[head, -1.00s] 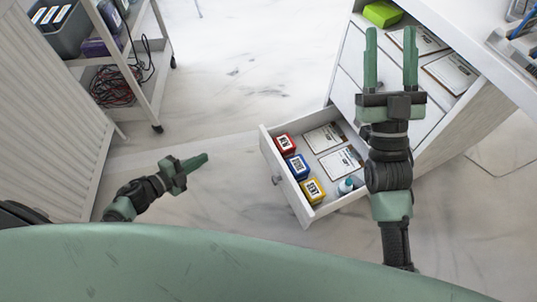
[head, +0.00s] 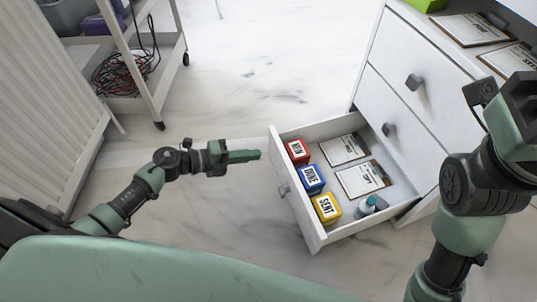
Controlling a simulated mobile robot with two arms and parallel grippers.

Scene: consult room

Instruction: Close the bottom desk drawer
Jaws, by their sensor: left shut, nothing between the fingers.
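The bottom desk drawer (head: 288,208) is pulled well out of the white desk pedestal (head: 438,116). Its front panel faces left and carries a dark knob (head: 283,189). Inside lie a red box (head: 297,151), a blue box (head: 312,180), a yellow box (head: 326,208), two clipboards (head: 361,179) and a small bottle (head: 367,206). My left gripper (head: 258,155) is shut and empty, pointing right, just left of the far end of the drawer front; a small gap seems to remain. My right arm is bent at the right edge, and its fingers are out of view.
Two upper drawers with knobs (head: 414,82) are shut. Clipboards (head: 470,28) and a green object (head: 424,4) lie on top. A white cart (head: 148,75) with coiled cables (head: 118,77) stands at upper left. A ribbed white panel (head: 45,115) is at left. The floor between is clear.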

